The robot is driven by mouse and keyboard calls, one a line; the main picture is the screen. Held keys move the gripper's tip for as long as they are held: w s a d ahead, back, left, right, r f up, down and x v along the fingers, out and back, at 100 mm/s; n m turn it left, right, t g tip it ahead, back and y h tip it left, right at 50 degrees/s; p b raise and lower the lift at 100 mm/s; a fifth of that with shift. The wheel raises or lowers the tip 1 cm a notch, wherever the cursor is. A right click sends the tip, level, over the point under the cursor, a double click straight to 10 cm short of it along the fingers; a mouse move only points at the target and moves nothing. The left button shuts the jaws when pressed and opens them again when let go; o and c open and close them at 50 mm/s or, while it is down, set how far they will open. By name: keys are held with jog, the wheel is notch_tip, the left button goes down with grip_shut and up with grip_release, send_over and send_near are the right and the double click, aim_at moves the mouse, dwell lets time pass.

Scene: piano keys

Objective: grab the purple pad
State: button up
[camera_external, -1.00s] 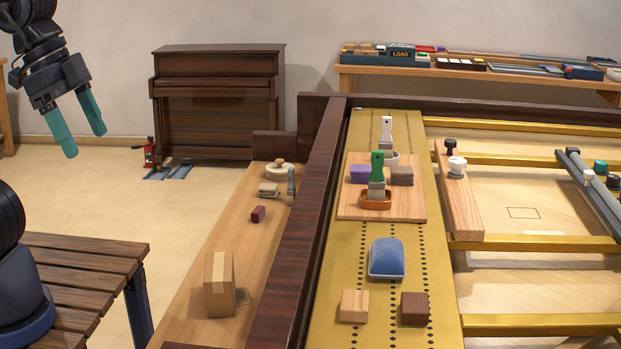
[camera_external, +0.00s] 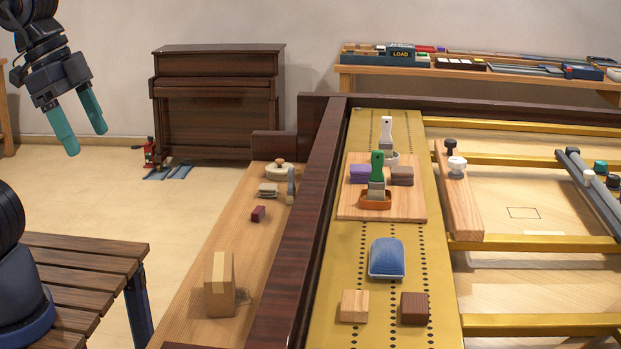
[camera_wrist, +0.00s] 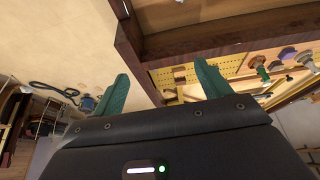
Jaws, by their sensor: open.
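The purple pad (camera_external: 359,174) lies on a wooden board (camera_external: 350,207) on the gold perforated plate, left of a brown pad (camera_external: 402,175). A green-handled scraper stands in an orange dish (camera_external: 375,200) just in front of it and partly covers its right side. My gripper (camera_external: 88,142) is open and empty, high up at the far left, well away from the pad. In the wrist view the two teal fingers (camera_wrist: 165,92) are spread apart, and a small purple shape, likely the pad (camera_wrist: 287,53), shows at the right.
A dark wooden rail (camera_external: 300,230) runs between my side and the gold plate. A blue-topped block (camera_external: 387,258) and two wooden blocks sit in front of the board. A white-handled scraper (camera_external: 387,130) stands behind the pads.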

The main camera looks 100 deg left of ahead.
jog(key=w+a+r+n+g, duration=0.1)
jog(key=w+a+r+n, duration=0.25)
jog(key=w, duration=0.45)
jog(key=w+a+r+n, duration=0.2)
jog(key=w+a, duration=0.3)
jog(key=w, duration=0.3)
jog(key=w+a+n+g, duration=0.1)
jog(key=w+a+n, duration=0.3)
jog(key=w+a, duration=0.8)
jog(key=n+g, duration=0.3)
jog(key=n, duration=0.5)
send_over(362, 167)
notch_tip(362, 167, down, 22)
jog(key=r, duration=0.1)
notch_tip(362, 167, down, 11)
jog(key=shift+d, duration=0.15)
jog(key=c, duration=1.1)
jog(key=shift+o, duration=0.2)
jog(key=shift+r, duration=0.15)
